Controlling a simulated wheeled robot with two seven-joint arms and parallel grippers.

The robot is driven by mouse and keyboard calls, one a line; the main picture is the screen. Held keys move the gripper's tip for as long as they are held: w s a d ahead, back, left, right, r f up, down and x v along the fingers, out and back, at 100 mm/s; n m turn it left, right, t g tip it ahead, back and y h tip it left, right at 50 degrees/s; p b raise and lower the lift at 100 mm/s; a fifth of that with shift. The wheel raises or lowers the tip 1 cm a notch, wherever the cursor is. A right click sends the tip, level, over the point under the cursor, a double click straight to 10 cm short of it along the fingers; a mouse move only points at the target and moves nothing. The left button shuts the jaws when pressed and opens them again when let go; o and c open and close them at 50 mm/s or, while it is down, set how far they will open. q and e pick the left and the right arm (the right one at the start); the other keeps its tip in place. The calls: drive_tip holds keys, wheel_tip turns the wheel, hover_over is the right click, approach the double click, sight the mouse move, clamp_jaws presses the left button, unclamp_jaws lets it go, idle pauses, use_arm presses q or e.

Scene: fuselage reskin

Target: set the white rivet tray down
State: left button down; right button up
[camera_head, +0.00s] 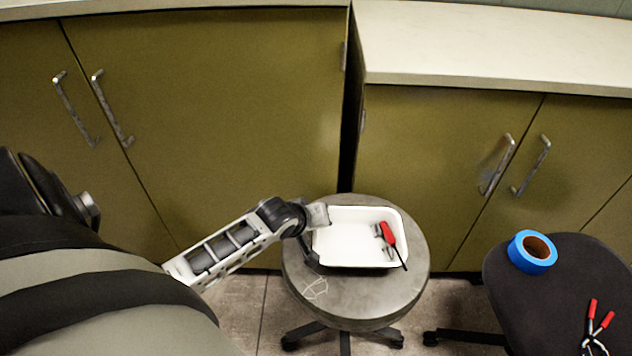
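The white rivet tray (345,248) sits level on the round grey top of a stool (350,300). A screwdriver with a red handle (388,234) and a few small grey pieces (380,233) lie in its right part, with the screwdriver's dark shaft reaching over the right rim. My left gripper (314,236) is at the tray's left side. Its two fingers are spread apart, one near the back left corner and one lower along the left edge. Whether they touch the tray is not clear. My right gripper is out of view.
A dark stool (505,290) at the right bears a blue tape roll (532,252) and red-handled pliers (598,325). Olive cabinets (230,110) with metal handles stand behind, with a pale counter (480,45) above. The grey stool's front part is bare.

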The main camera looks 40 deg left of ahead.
use_arm(q)
drive_tip(key=shift+f, duration=0.5)
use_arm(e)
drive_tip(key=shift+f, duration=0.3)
use_arm(q)
drive_tip(key=c, duration=1.5)
unclamp_jaws()
